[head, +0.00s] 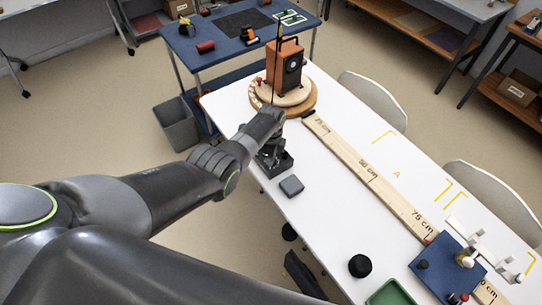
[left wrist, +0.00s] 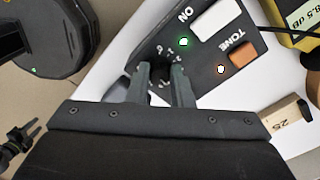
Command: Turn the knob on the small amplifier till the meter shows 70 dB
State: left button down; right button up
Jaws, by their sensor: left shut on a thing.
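The small amplifier (left wrist: 205,60) is a dark box with white lettering. It has a white ON switch (left wrist: 210,20), an orange TONE switch (left wrist: 243,55) and small lit lamps. My left gripper (left wrist: 162,80) is shut on its dark knob (left wrist: 160,70), which is mostly hidden between the fingers. In the head view the arm covers part of the amplifier (head: 281,163). The yellow meter (left wrist: 288,37) is cut off at the upper right of the left wrist view. Its display ends in "8.5 dB"; any digit before that is out of frame. My right gripper is not in view.
An orange speaker (head: 292,72) stands on a round wooden base (head: 309,103) beyond the amplifier. A long wooden ruler (head: 365,172) runs along the white table. A grey block (head: 291,186), a black cylinder (head: 360,266) and a blue board (head: 436,256) are nearer me.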

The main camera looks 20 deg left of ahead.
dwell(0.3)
pick_arm(q)
jog(key=c, duration=1.3)
grip_release()
jog(key=shift+r, duration=0.1)
notch_tip(320, 180, up, 6)
jog(key=shift+r+p, duration=0.15)
jog(key=shift+p, duration=0.9)
notch_tip(320, 180, up, 11)
jog(key=shift+b, duration=0.4)
